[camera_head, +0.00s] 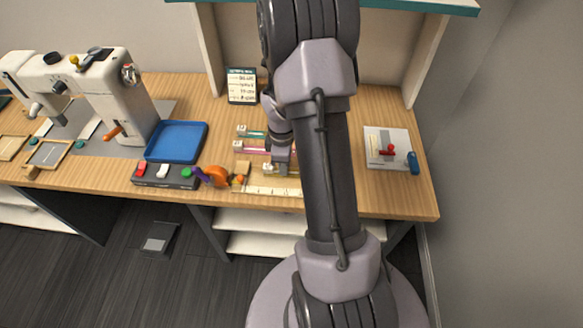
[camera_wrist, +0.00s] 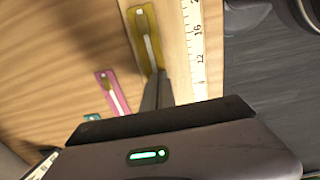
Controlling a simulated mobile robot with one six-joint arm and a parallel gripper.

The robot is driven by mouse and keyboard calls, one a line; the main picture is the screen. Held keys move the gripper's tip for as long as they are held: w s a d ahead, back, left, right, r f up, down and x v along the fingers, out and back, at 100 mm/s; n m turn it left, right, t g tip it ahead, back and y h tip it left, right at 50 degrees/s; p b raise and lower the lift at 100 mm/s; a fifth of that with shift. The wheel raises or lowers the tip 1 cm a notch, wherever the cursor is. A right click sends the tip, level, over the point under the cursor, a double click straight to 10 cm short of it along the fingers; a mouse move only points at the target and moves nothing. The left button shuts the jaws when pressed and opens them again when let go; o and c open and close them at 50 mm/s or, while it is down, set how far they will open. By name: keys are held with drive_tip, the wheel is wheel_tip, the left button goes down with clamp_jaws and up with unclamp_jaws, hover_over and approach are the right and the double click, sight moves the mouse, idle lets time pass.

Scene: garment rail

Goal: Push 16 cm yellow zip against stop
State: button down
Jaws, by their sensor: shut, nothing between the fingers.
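The yellow zip (camera_head: 267,170) lies flat on the table, the nearest of the zips, with my gripper (camera_head: 282,174) over it. In the wrist view the yellow zip (camera_wrist: 142,22) has a pale middle strip. My gripper's fingers (camera_wrist: 157,76) are shut and empty, with their tips at or just above the zip's lower end; I cannot tell if they touch it. A small pale wooden block (camera_head: 242,167), perhaps the stop, stands left of the yellow zip in the head view.
A pink zip (camera_wrist: 112,92) and a teal zip (camera_head: 250,132) lie beside the yellow one. A white ruler (camera_head: 272,191) runs along the front. Orange and purple items (camera_head: 216,176), a blue tray (camera_head: 176,141) and a sewing machine (camera_head: 110,95) are left. A small sign (camera_head: 242,86) stands behind.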

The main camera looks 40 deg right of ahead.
sight(263, 173)
drive_tip(key=shift+w+a, duration=0.1)
drive_tip(key=w+a, duration=0.2)
drive_tip(key=w+a+p, duration=0.1)
drive_tip(key=w+a, duration=0.1)
drive_tip(key=shift+w, duration=0.35)
drive_tip(key=shift+s, duration=0.1)
